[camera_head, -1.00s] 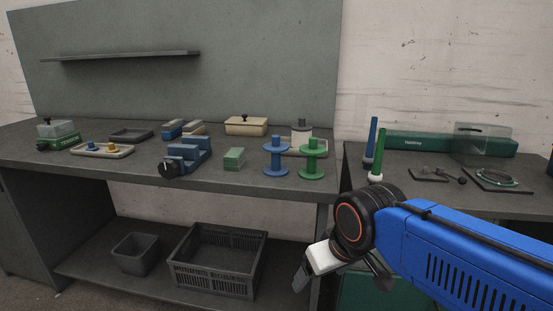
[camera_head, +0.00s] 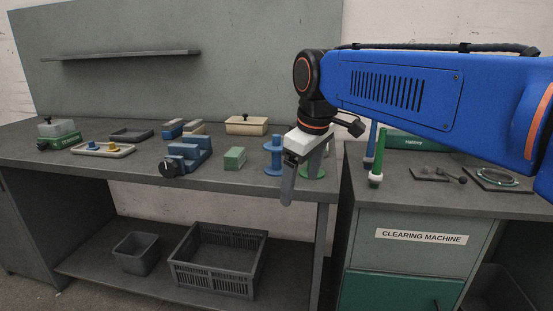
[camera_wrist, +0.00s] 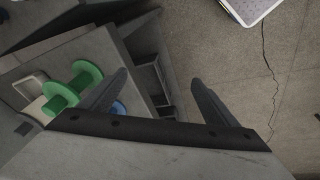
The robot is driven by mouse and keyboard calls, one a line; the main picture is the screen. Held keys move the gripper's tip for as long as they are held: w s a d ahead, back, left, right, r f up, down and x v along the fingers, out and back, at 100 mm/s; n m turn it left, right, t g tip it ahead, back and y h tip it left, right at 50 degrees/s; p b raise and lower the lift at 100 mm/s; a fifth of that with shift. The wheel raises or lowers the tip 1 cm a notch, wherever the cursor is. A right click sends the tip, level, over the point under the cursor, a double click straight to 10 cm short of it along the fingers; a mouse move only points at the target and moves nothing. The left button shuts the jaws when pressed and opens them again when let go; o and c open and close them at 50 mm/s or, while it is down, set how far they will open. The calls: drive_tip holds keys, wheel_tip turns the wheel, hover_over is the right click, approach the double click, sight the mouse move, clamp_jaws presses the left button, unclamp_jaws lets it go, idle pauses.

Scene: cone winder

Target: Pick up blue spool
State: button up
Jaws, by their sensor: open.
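The blue spool (camera_head: 272,158) stands upright on the grey workbench near its right front edge. In the wrist view only a small part of the blue spool (camera_wrist: 118,109) shows, mostly hidden behind one finger. The green spool (camera_head: 314,172) stands just right of it, largely hidden behind my gripper in the head view; the green spool (camera_wrist: 72,87) is plain in the wrist view. My gripper (camera_head: 300,185) is open and empty, fingers pointing down, in front of the two spools. Its two spread fingers (camera_wrist: 160,85) also show in the wrist view, with floor between them.
The workbench (camera_head: 220,183) holds a green block (camera_head: 235,158), a blue vise (camera_head: 186,160) and a cream box (camera_head: 246,125). A second cabinet (camera_head: 409,262) stands to the right, with a green rod (camera_head: 378,158) on it. A crate (camera_head: 216,262) sits on the lower shelf.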

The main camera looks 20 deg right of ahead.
drive_tip(key=w+r+n+g, duration=0.1)
drive_tip(key=w+r+n, duration=0.3)
drive_tip(key=w+r, duration=0.5)
wheel_tip(320, 180, up, 7)
drive_tip(key=n+g, duration=0.2)
drive_tip(key=n, duration=0.4)
hover_over(276, 145)
drive_tip(key=w, duration=0.1)
drive_tip(key=f, duration=1.7)
drive_tip(key=shift+d, duration=0.3)
drive_tip(key=c, duration=1.2)
